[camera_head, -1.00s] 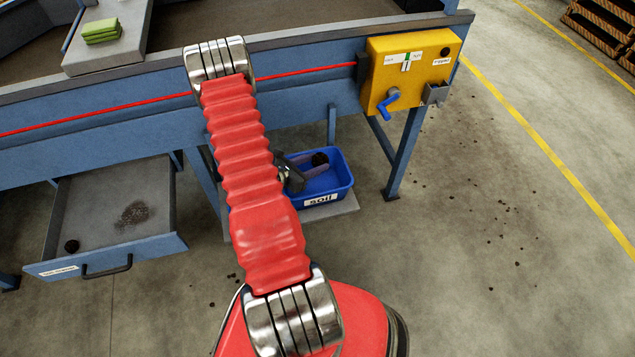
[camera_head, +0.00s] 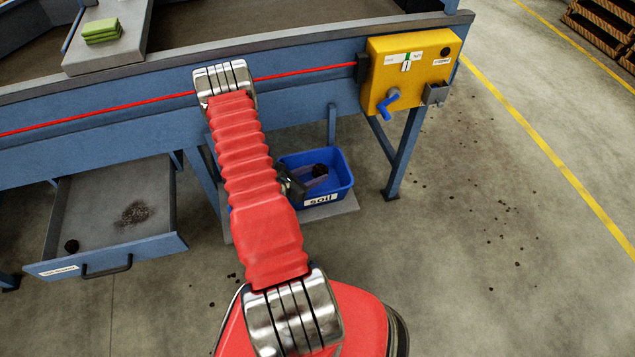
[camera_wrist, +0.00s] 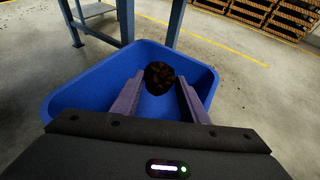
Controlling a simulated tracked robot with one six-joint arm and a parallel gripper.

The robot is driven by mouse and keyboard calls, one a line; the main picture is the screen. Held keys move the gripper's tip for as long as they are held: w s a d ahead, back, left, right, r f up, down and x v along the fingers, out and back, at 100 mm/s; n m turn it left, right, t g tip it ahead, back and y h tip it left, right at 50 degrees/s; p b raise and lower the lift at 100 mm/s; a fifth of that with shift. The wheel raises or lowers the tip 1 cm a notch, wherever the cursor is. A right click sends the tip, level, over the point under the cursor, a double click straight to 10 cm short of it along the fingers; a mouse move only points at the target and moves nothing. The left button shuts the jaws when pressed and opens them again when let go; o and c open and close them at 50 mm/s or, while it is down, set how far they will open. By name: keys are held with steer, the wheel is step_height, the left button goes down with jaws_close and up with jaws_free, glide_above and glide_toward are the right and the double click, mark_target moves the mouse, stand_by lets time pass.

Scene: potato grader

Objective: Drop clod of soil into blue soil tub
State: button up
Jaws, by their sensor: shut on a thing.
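The blue soil tub (camera_head: 340,184), with a white "soil" label, stands on a low grey shelf under the grader. It also shows in the wrist view (camera_wrist: 75,100). My gripper (camera_wrist: 158,88) is shut on a dark brown clod of soil (camera_wrist: 159,77), held between the fingertips over the tub's opening. In the head view the clod (camera_head: 319,170) shows as a dark lump at the tub. My arm hides part of the tub's left side there. I cannot tell how high above the tub's floor the clod is.
A grey drawer (camera_head: 95,200) stands open at the left with a dark lump (camera_head: 71,246) and loose soil in it. A yellow control box (camera_head: 408,75) with a blue handle hangs on the grader frame above right. A blue leg (camera_head: 407,150) stands right of the tub.

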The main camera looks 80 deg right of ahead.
steer(key=o, duration=1.2)
steer(key=shift+a, duration=0.1)
steer(key=v, duration=1.3)
steer(key=shift+w+a+r, duration=0.15)
steer(key=shift+a, duration=0.05)
stand_by(0.4)
